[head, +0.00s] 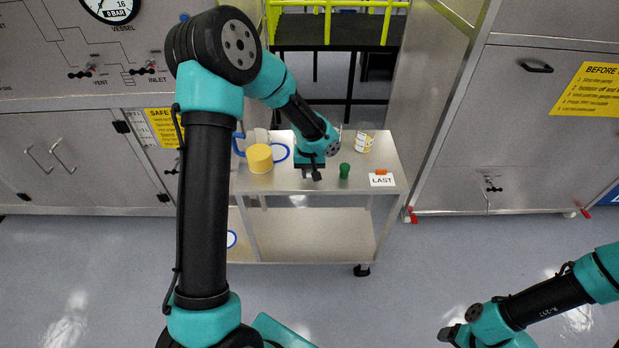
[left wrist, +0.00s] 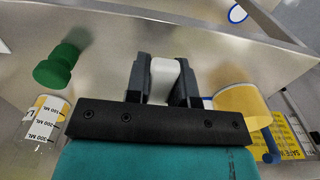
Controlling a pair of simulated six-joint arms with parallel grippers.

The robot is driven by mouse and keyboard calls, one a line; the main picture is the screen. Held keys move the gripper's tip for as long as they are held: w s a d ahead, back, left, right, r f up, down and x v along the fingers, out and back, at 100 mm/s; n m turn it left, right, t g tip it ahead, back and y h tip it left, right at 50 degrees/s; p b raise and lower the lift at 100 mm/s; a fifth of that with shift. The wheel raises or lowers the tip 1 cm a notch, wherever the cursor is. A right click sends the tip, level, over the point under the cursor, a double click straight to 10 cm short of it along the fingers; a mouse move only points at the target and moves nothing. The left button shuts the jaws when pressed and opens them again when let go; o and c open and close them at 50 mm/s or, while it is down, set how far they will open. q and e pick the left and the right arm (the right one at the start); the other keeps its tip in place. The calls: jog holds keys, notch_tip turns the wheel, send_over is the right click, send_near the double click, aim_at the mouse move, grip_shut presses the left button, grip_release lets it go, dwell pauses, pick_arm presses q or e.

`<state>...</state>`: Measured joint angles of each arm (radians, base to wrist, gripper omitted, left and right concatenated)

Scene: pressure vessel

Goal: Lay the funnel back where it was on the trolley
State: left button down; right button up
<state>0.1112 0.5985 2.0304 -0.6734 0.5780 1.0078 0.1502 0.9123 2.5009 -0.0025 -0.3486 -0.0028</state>
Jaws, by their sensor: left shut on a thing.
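My left gripper (head: 312,174) is low over the trolley top (head: 310,184), between a yellow mug and a green stopper. In the left wrist view its fingers are shut on a small white piece (left wrist: 166,80), which I take to be part of the funnel. The rest of the funnel is hidden by the gripper, and I cannot tell whether it touches the trolley top. My right gripper (head: 448,334) is low at the right, away from the trolley; its finger gap is not clear.
On the trolley stand the yellow mug (head: 260,159) with blue handle, the green stopper (head: 345,171), a graduated beaker (head: 364,143) and a "LAST" card (head: 382,181) with an orange piece. The front of the trolley top is mostly bare. A lower shelf (head: 310,235) is below.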

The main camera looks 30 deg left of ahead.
aim_at(309, 186)
pick_arm(q)
jog(key=shift+f, duration=1.35)
jog(key=shift+f, duration=0.1)
jog(key=c, duration=1)
grip_release()
notch_tip(309, 186, up, 12)
jog(key=shift+r, duration=0.15)
